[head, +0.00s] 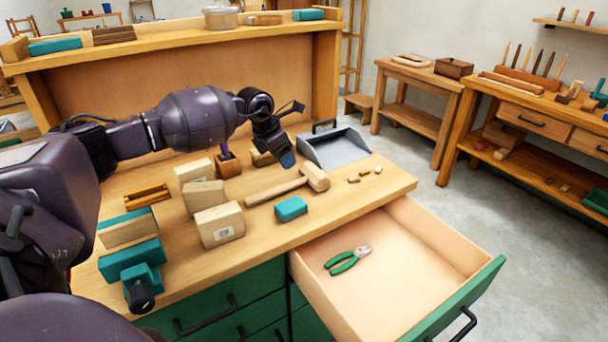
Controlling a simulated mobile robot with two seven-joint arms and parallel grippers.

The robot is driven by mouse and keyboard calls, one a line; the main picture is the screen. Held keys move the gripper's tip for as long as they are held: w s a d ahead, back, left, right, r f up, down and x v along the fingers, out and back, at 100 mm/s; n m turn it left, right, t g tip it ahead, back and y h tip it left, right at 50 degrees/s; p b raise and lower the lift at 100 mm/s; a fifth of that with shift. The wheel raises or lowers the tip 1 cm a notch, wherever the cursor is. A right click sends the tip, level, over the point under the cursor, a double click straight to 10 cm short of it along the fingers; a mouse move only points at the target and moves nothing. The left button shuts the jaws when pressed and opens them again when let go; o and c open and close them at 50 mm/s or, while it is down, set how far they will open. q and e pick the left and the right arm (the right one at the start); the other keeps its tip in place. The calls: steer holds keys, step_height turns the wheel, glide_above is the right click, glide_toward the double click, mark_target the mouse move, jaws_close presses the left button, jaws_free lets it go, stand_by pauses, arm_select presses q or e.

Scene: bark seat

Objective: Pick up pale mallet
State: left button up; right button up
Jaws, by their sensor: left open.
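The pale mallet (316,178) lies on the wooden workbench (375,191) in the head view. Its blocky head is at the right and its handle points left and toward me. My left gripper (292,134) is open and empty. In the picture it is just above and left of the mallet head, apart from it, behind the handle. My right gripper is not in view.
A teal block (291,209) lies just in front of the mallet, and pale blocks (220,224) stand left of it. A grey dustpan (335,146) lies behind. An open drawer (420,240) with green-handled pliers (348,260) juts out in front. A teal vise (132,262) is at left.

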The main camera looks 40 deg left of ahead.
mark_target(297, 180)
arm_select(q)
steer(key=shift+w+d+f, duration=0.15)
steer(key=shift+d+f, duration=0.05)
steer(key=shift+f, duration=0.4)
steer(key=b+x, duration=0.1)
steer(key=x, duration=0.8)
steer(key=shift+w+f+b, duration=0.15)
steer(key=shift+f+b, duration=0.1)
steer(key=shift+b, duration=0.05)
steer(key=shift+r, duration=0.1)
jaws_close()
